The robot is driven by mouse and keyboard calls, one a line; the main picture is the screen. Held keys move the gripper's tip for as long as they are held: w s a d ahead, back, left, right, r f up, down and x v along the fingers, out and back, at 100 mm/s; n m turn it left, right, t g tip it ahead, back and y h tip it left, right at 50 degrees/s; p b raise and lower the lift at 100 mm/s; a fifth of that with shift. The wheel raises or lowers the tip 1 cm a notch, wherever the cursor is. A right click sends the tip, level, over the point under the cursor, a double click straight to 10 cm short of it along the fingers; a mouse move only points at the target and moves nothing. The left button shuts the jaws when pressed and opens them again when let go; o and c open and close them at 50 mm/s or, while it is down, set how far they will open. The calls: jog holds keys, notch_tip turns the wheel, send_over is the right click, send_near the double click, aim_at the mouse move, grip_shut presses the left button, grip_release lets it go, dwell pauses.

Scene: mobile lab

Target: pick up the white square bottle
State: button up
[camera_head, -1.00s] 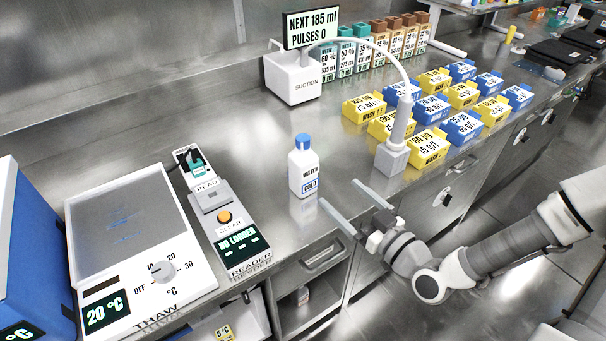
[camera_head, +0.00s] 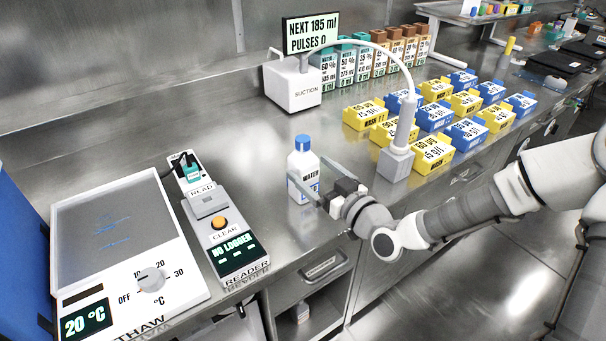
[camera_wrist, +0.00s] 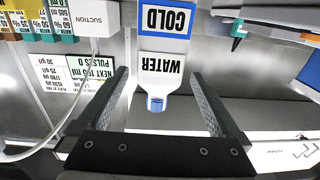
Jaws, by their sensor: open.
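The white square bottle (camera_head: 302,172), with a blue cap and a label reading WATER, stands upright on the steel bench in the head view. In the wrist view the bottle (camera_wrist: 164,55) appears upside down, with its WATER and COLD label and blue cap showing between the fingers. My gripper (camera_head: 318,180) is open at the bottle's right front side, and one finger crosses in front of its lower part. In the wrist view my gripper (camera_wrist: 165,78) shows a gap between each finger and the bottle. I cannot tell how far the fingers reach along it.
A reader (camera_head: 218,225) and a thaw plate (camera_head: 115,235) stand to the left. A white suction unit (camera_head: 292,85) stands behind, its hose ending in a nozzle stand (camera_head: 396,160) right of the bottle. Several yellow and blue boxes (camera_head: 435,115) fill the right side. Bench around the bottle is clear.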

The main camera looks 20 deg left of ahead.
aim_at(311, 169)
jog(key=x, duration=0.4)
jog(key=shift+w+f+b, duration=0.1)
jog(key=shift+b, duration=0.25)
grip_shut()
